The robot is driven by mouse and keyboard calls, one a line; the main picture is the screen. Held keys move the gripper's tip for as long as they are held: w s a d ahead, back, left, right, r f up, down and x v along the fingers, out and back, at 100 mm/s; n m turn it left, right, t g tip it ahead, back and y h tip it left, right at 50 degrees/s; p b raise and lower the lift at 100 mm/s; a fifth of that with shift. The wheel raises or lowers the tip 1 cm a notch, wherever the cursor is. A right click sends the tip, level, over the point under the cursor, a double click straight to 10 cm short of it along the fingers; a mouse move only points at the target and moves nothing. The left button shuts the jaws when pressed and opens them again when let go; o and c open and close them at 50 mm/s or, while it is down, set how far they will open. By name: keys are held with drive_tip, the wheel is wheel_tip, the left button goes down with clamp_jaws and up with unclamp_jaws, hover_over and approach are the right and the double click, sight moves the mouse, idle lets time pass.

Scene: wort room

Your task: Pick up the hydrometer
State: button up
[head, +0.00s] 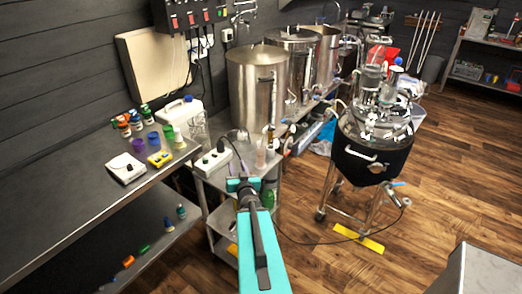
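My teal arm reaches up from the bottom middle of the head view. Its end, my gripper (244,184), is in front of the low metal shelf unit beside the workbench. The fingers are small and seen from behind, so I cannot tell whether they are open or shut. Slim clear vessels stand just beyond the gripper on the unit's top. One is a pale cylinder (261,154), and an amber-toned tube stands close to it. I cannot clearly make out the hydrometer among them.
A white power strip (212,160) lies left of the vessels. Large steel pots (257,90) stand behind. A black-jacketed fermenter (372,158) on legs stands to the right. The left workbench (60,190) holds bottles, cups and small meters. Wooden floor is open at right.

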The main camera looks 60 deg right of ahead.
drive_tip(key=s+d+r+m+h+p, duration=0.1)
drive_tip(key=s+d+r+h, duration=0.1)
drive_tip(key=s+d+r, duration=0.6)
drive_tip(key=shift+s+d+r+g+h, duration=0.15)
drive_tip(key=shift+s+d+g+h, duration=0.2)
drive_tip(key=shift+s+d, duration=0.25)
drive_tip(key=shift+w, duration=0.15)
